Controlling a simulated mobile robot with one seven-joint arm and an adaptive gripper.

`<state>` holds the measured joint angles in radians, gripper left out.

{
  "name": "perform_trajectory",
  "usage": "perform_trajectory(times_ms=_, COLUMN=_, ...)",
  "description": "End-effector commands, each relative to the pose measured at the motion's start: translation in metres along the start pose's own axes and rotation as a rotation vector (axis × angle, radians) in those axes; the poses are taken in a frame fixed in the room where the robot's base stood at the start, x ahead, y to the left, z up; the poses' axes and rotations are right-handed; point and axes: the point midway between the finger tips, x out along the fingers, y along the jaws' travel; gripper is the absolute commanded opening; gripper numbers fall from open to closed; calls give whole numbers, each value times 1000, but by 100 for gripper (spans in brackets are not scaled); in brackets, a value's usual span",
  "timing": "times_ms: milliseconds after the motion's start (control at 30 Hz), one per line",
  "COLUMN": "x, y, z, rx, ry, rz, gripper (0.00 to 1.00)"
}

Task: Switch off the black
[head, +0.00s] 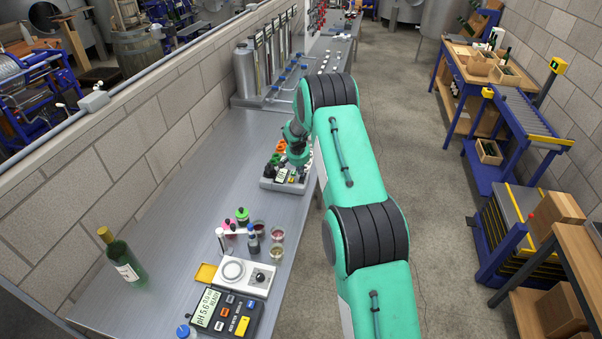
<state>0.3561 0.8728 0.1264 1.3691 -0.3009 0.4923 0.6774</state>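The task line breaks off after "black", so which black thing it means is not clear. A grey device (268,184) with a small display, black parts and orange and green round pieces sits on the grey bench, partly covered by my wrist. My gripper (298,160) is low over its right side; its fingers are too small and hidden to show whether they are open or touching it. A dark pH meter (233,304) with a lit display, coloured buttons and a yellow key stands on the near bench. Beside it is a white instrument (257,283) with a round plate and black knob.
The bench (165,235) runs along a block wall. A green wine bottle (124,258) stands at its left; small bottles and cups (250,235) cluster near the meter. Metal cylinders (262,62) stand farther back. The floor (420,140) right of my arm is open.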

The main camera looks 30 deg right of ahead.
Motion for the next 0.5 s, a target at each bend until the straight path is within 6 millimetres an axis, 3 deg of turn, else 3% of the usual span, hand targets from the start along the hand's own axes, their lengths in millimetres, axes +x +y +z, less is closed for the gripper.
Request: perform_trajectory(times_ms=500, x=-52, y=0, z=-4, rx=0, ry=1, rz=-1, gripper=0)
